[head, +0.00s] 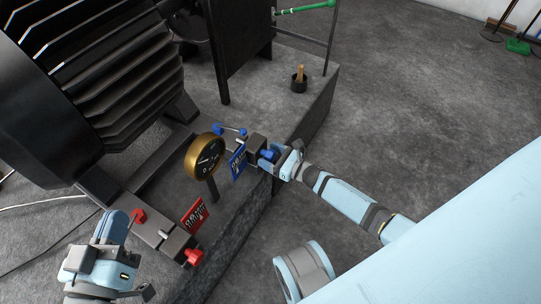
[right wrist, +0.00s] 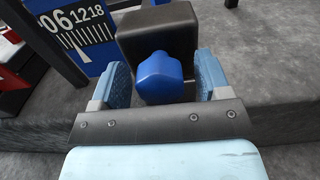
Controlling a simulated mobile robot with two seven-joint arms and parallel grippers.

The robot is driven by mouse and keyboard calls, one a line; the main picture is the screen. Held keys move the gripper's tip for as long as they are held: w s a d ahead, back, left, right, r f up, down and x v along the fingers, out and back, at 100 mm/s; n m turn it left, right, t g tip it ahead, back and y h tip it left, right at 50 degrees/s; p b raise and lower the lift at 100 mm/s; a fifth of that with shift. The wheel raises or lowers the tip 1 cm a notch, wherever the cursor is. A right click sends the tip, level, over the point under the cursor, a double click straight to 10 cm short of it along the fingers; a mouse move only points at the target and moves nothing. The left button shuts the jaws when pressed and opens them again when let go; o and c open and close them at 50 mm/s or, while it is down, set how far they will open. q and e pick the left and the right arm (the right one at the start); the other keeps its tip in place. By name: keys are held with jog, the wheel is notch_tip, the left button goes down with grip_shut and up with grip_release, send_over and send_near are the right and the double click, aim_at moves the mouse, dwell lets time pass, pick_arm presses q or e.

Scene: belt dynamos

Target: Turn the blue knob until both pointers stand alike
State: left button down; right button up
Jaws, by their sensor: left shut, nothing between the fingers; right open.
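The blue knob (head: 268,154) sits at the end of a dark block on the machine's bed. In the right wrist view the blue knob (right wrist: 160,78) stands between the two blue finger pads of my right gripper (right wrist: 162,82), which is open around it with gaps showing at both sides. My left gripper (head: 146,292) is shut and empty at the lower left.
A gold-rimmed gauge (head: 205,156) stands between the two plates. A large finned black machine (head: 100,75) fills the upper left.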

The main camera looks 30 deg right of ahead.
jog(key=c, duration=0.9)
